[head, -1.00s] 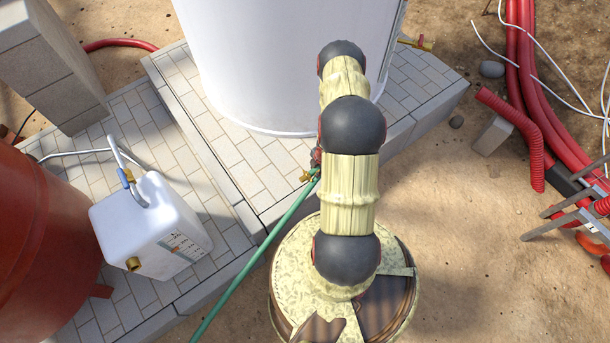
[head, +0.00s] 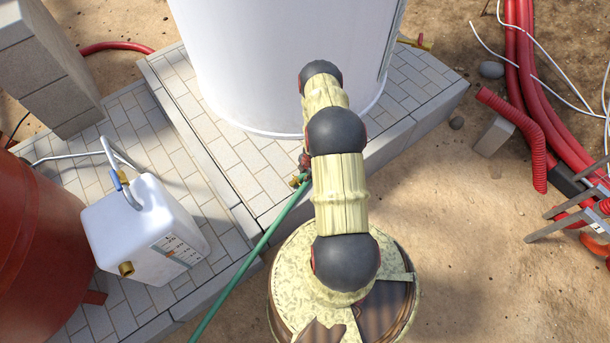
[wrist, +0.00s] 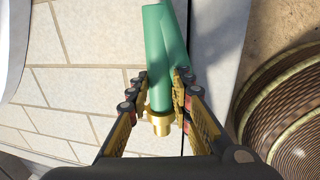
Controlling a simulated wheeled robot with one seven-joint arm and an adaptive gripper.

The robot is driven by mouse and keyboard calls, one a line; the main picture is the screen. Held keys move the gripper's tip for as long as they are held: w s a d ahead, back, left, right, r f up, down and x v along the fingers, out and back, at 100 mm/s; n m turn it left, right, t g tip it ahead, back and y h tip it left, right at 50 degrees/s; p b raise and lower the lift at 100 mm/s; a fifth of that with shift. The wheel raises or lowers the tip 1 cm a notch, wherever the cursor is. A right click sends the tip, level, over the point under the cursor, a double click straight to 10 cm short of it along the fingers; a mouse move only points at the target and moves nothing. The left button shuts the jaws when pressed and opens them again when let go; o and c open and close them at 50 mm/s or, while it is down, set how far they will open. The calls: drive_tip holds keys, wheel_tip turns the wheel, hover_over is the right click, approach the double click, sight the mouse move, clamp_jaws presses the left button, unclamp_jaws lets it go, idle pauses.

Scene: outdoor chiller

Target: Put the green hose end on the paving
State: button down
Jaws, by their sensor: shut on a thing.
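The green hose (head: 262,243) runs up from the bottom edge of the head view to its brass-fitted end (head: 297,180) near the foot of the white tank. In the wrist view my gripper (wrist: 163,95) is shut on the green hose end (wrist: 158,88), with the brass fitting (wrist: 160,123) sticking out toward me. The pale paving (wrist: 75,95) lies beneath it and also shows in the head view (head: 262,180). I cannot tell whether the hose end touches the paving. My arm hides most of the gripper in the head view.
A large white tank (head: 280,60) stands on the raised paving. A white jerrycan (head: 145,230) and a rust-red vessel (head: 40,250) are at the left. Red pipes (head: 535,90) lie on the sand at the right. Bare paving lies left of the hose end.

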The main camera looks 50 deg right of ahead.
drive_tip(key=shift+f, duration=0.15)
drive_tip(key=c, duration=1.6)
unclamp_jaws()
drive_tip(key=r+p, duration=0.1)
drive_tip(key=r, duration=0.3)
drive_tip(key=s+r+p, duration=0.1)
drive_tip(key=r, duration=0.3)
drive_tip(key=s+r+p, duration=0.1)
drive_tip(key=r+p, duration=0.1)
drive_tip(key=r, duration=0.2)
drive_tip(key=shift+s+a, duration=0.15)
drive_tip(key=shift+a, duration=0.15)
